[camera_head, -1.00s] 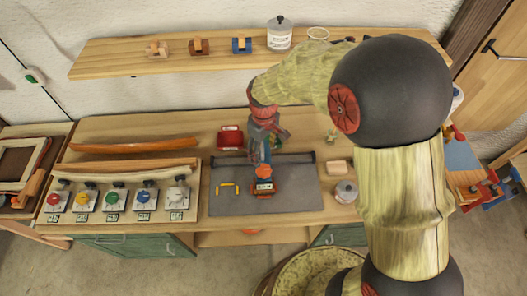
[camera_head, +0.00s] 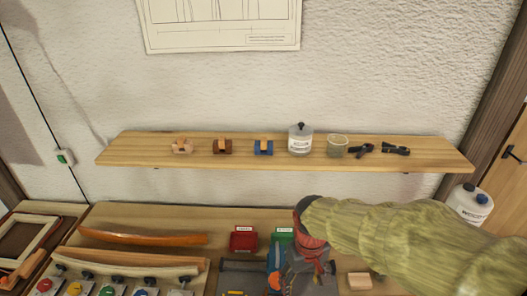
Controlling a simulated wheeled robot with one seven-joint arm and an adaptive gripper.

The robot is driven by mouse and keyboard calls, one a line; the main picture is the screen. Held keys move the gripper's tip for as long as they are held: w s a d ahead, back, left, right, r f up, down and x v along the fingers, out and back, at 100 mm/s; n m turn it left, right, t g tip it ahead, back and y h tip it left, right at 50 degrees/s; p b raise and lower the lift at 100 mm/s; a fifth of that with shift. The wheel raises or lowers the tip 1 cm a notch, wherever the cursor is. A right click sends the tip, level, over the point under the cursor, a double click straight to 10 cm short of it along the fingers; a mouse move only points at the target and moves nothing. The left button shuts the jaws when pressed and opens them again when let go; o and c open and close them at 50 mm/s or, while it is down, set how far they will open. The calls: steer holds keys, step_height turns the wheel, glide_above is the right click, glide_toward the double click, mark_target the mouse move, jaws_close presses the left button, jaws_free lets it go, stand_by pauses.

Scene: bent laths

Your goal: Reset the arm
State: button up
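My gripper (camera_head: 302,270) hangs low over the workbench (camera_head: 215,218), at the bottom edge of the picture. Its fingers are partly cut off and blend with blue and grey parts behind them, so I cannot tell whether they are open or hold anything. A red box (camera_head: 243,239) and a green box (camera_head: 283,236) stand on the bench just left of the wrist.
A wall shelf (camera_head: 130,150) carries small wooden-topped blocks, a white jar (camera_head: 300,139), a cup (camera_head: 337,146) and dark clamps (camera_head: 395,150). Bent laths (camera_head: 143,237) lie at the bench's left above coloured knobs. A white bottle (camera_head: 470,203) stands at right.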

steer(key=s+d+f+m+t+b, duration=0.1)
steer(key=s+d+m+t+b, duration=0.3)
steer(key=b, duration=1.2)
steer(key=s+d+t, duration=0.1)
steer(key=s+d, duration=0.3)
steer(key=s, duration=0.2)
steer(key=shift+d+f+t, duration=0.15)
steer(key=shift+d+t, duration=0.15)
steer(key=shift+d, duration=0.1)
